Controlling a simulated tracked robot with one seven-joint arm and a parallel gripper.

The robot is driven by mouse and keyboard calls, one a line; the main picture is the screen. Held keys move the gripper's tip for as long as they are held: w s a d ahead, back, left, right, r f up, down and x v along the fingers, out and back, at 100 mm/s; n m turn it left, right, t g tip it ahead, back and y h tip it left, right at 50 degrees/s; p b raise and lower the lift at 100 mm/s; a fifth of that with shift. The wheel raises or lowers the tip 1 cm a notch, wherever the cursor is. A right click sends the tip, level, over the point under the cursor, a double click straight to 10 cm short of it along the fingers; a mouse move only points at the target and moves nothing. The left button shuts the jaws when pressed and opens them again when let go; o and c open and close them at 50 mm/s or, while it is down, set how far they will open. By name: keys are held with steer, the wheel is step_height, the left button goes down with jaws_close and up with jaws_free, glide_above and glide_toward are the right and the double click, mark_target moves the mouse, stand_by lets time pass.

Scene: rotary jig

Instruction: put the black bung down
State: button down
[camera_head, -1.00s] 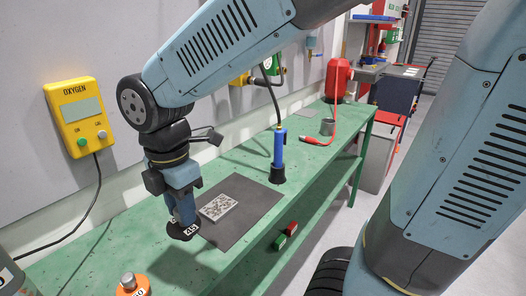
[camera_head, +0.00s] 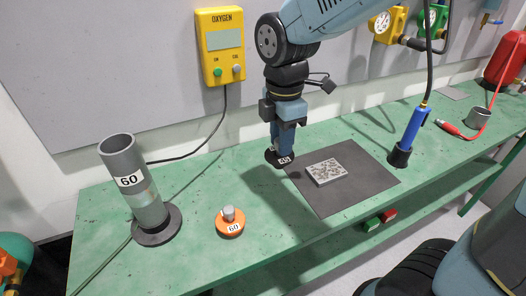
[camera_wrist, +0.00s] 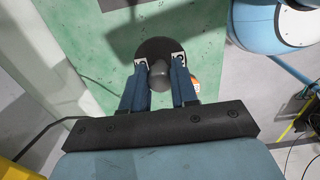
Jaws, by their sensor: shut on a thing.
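The black bung (camera_head: 280,158) is a dark disc with a white label that seems to read 45. My gripper (camera_head: 284,146) is shut on it and holds it upright over the bench, beside the left corner of the dark mat. In the wrist view the bung (camera_wrist: 152,47) shows as a round dark disc, with its grey knob (camera_wrist: 158,75) between the two blue fingers of my gripper (camera_wrist: 160,62). I cannot tell how far its underside is from the bench top.
An orange bung (camera_head: 230,226) marked 60 and a grey tube (camera_head: 130,170) marked 60 stand left. A blue tool (camera_head: 413,130) stands at the mat's right.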

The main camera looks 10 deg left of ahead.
steer(key=shift+w+a+f, duration=0.8)
steer(key=shift+w+f, duration=0.4)
steer(key=shift+f, duration=0.6)
steer(key=shift+w+a+f, duration=0.8)
steer(key=shift+w+f, duration=0.35)
steer(key=shift+f, duration=0.6)
steer(key=shift+w+a+f, duration=0.8)
steer(key=shift+w+f, duration=0.4)
steer(key=shift+f, duration=0.6)
steer(key=shift+f, duration=0.1)
steer(key=c, duration=0.9)
jaws_free()
steer(key=shift+o, duration=0.2)
step_height(320, 180, up, 12)
